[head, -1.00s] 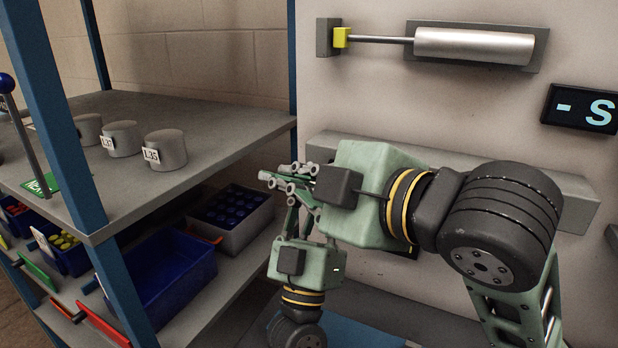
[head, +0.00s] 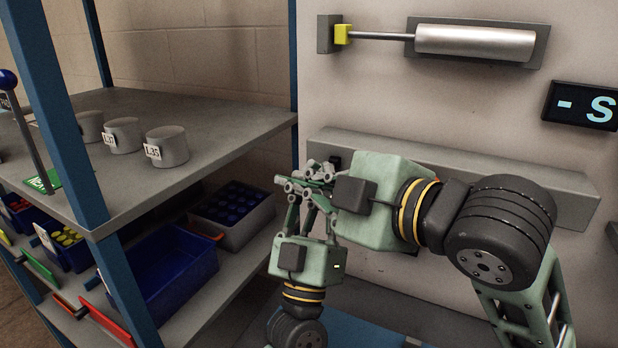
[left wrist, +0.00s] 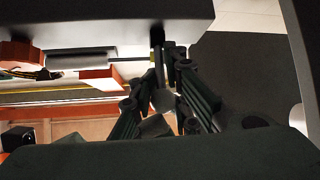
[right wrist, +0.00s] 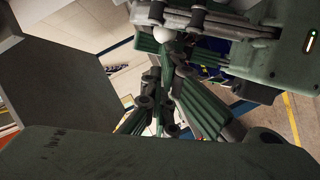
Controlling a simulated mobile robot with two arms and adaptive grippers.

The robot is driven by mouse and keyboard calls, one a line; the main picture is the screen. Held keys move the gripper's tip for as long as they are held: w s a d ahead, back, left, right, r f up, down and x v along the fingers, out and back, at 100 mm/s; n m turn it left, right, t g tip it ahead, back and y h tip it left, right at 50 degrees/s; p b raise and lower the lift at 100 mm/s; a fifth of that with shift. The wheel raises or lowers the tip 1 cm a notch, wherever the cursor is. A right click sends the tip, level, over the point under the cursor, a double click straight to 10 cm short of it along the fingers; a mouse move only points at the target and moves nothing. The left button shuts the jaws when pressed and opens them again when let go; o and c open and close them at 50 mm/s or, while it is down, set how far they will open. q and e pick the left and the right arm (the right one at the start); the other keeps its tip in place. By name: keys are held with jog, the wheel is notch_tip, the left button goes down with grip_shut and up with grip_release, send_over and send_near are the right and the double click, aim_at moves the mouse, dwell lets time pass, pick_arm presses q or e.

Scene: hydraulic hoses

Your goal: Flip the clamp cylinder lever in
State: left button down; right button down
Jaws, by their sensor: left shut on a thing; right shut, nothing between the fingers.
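The clamp cylinder (head: 475,42) is on the wall at the top, its rod reaching left to a yellow block (head: 342,34) against a grey stop. A long grey housing (head: 480,172) runs along the wall below. The lever (left wrist: 158,55) hangs from a housing's underside in the left wrist view, a dark stem with a pale knob (left wrist: 163,100). My left gripper (head: 313,178), pointing up, is shut on the lever. My right gripper (head: 283,184), reaching in from the right, is shut and empty beside the left fingers. The knob (right wrist: 165,35) also shows near its fingertips. Grippers mostly hide the lever in the head view.
A shelf (head: 225,125) with grey cylindrical parts (head: 167,146) stands at the left, with a blue bin (head: 175,275) and a grey crate (head: 235,228) below. A blue post (head: 60,110) is at its front. A dark display (head: 582,106) is on the wall at the right.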

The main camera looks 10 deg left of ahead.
pick_arm(q)
jog(key=shift+a, duration=0.15)
pick_arm(e)
jog(key=shift+w+d+f, duration=0.1)
jog(key=shift+w+f, duration=0.1)
pick_arm(q)
jog(key=c, duration=2.1)
grip_release()
jog(key=shift+s, duration=0.1)
jog(key=shift+o, duration=1.4)
jog(key=shift+a, duration=0.15)
pick_arm(e)
jog(key=shift+w+a, duration=0.1)
jog(key=shift+a, duration=0.15)
jog(key=shift+d, duration=0.1)
